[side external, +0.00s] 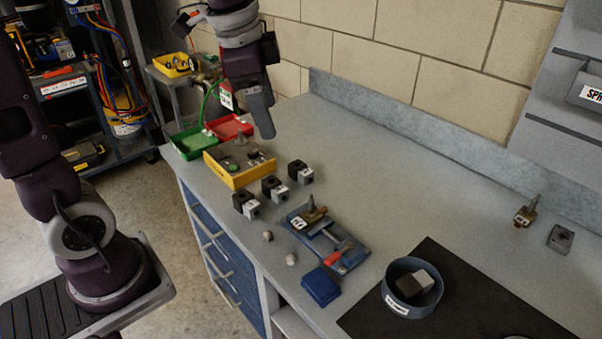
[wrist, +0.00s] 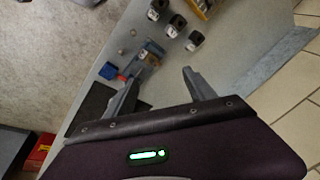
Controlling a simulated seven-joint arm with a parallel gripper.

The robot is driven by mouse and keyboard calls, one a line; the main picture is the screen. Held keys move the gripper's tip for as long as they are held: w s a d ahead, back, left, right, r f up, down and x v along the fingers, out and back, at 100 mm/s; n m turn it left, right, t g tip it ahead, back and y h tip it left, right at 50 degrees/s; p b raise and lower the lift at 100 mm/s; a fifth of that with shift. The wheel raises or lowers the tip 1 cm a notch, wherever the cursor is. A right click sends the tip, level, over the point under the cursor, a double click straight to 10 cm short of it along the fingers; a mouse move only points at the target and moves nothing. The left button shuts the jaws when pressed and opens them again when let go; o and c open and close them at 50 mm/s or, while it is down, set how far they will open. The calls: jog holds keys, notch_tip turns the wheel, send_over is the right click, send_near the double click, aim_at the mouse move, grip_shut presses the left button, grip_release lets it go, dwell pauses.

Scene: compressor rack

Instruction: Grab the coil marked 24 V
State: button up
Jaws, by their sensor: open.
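Three black coils with pale label faces stand in a slanting row on the bench: a far one (side external: 300,172), a middle one (side external: 273,188) and a near one (side external: 246,204). Their markings are too small to read, so I cannot tell which is 24 V. In the wrist view the coils (wrist: 175,25) lie beyond my fingers. A similar dark and pale block (side external: 414,284) sits in a round blue bin (side external: 388,300); its marking is unreadable. My gripper (side external: 264,128) is open and empty, raised above the bench near the yellow tray. Its spread fingers also show in the wrist view (wrist: 163,74).
A yellow tray of small parts (side external: 228,179) and red (side external: 230,122) and green (side external: 186,143) trays stand left of the coils.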

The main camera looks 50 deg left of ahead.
jog(key=w+a+f+m+g, duration=0.1)
jog(key=w+a+f+m, duration=0.25)
jog(key=w, duration=0.35)
jog(key=m+g, duration=0.2)
jog(key=m, duration=0.5)
send_over(301, 167)
jog(key=shift+h, duration=0.3)
jog(key=f, duration=1.7)
jog(key=shift+d+f, duration=0.2)
jog(key=shift+f, duration=0.05)
jog(key=f, duration=0.7)
jog(key=shift+a, duration=0.25)
grip_shut()
